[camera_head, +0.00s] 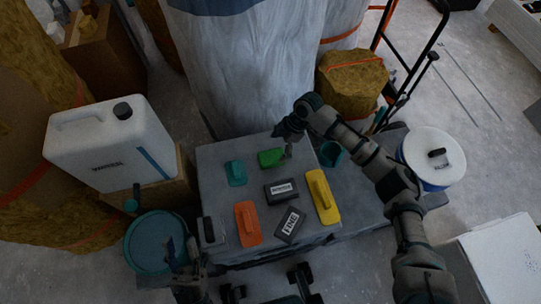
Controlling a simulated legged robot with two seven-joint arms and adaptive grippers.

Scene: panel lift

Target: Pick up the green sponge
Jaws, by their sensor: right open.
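The green sponge (269,159) lies on top of the grey block (208,158), near its far edge. My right gripper (288,148) is over the far edge of the block, just right of the sponge. Its jaws are open and hold nothing that I can see; whether a finger touches the sponge I cannot tell. My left gripper (188,262) is low at the left, in front of the block and near the teal bucket. It is dark and small there, and its jaws cannot be made out.
A teal float (236,172), an orange float (247,224), a yellow float (322,196) and dark labelled boxes (282,191) share the block top. A white canister (105,150) and teal bucket (155,242) stand left. A white lidded bucket (433,155) stands right. A wrapped column (250,70) rises behind.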

